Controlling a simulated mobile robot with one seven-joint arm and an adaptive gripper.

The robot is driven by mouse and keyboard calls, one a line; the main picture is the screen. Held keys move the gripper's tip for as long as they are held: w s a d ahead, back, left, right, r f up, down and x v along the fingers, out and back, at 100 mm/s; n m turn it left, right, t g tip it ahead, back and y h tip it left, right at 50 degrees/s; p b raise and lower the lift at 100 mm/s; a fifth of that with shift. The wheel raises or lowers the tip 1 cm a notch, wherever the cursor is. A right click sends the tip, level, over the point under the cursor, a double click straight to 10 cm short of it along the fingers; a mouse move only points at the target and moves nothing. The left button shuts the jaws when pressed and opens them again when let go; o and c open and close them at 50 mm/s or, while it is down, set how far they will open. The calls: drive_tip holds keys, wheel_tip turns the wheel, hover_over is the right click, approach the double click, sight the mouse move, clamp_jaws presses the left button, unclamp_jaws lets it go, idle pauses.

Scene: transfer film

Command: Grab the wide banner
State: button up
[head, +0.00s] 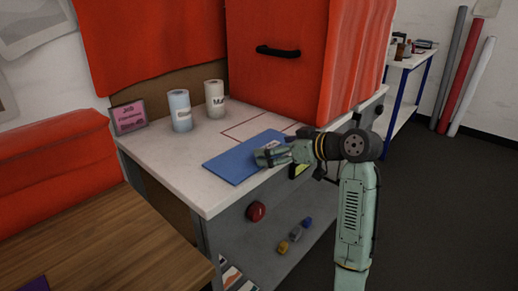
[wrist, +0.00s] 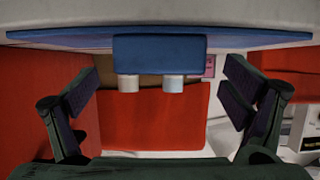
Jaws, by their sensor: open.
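I cannot tell for sure which thing is the wide banner. Two upright rolls stand at the back of the white table: a pale blue one (head: 180,110) and an off-white one (head: 215,99), with labels too small to read fully. My gripper (head: 268,156) is over the right part of a flat blue board (head: 232,160), apart from the rolls. In the wrist view, which looks upside down, my gripper (wrist: 160,105) has its fingers spread wide. A blue block (wrist: 160,50) at the blue board (wrist: 60,37) shows centrally between them. Nothing is held.
A pink sign (head: 130,116) stands at the table's left back corner. A large red cabinet (head: 275,80) with a black handle stands behind. Below are a lower shelf with small items (head: 256,211) and a wooden table (head: 100,240). Long rolls (head: 465,85) lean at far right.

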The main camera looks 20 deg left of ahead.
drive_tip(key=shift+x, duration=1.1)
drive_tip(key=shift+r, duration=0.1)
drive_tip(key=c, duration=1.3)
